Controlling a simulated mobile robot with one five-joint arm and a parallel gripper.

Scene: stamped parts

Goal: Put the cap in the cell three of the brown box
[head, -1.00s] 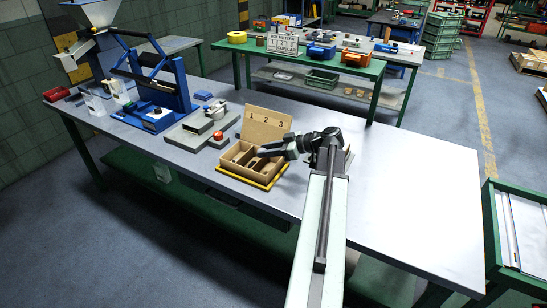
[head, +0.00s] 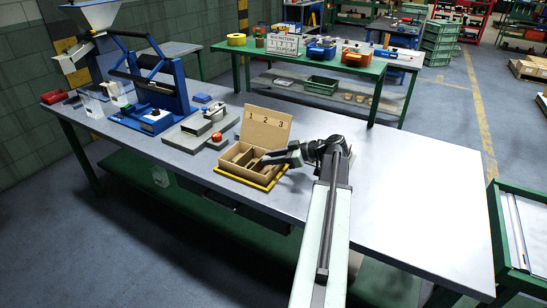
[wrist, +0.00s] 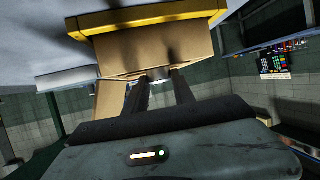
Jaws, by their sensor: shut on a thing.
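The brown box (head: 228,176) sits open in a yellow-edged tray (head: 222,173) on the grey bench. Its raised back panel (head: 265,128) is marked 1, 2, 3 from left to right. My gripper (head: 268,160) is low over the right part of the box, by the cell below the 3. In the wrist view my two fingers (wrist: 159,86) reach to the box wall (wrist: 155,50), with a small pale, shiny thing, apparently the cap (wrist: 158,76), between their tips. The cap is mostly hidden, and I cannot tell its height relative to the cell walls.
Left of the box are a grey fixture with a red knob (head: 216,136) and a blue press (head: 160,95). The bench (head: 420,200) is clear to the right. A green-framed table (head: 300,58) with cases stands behind.

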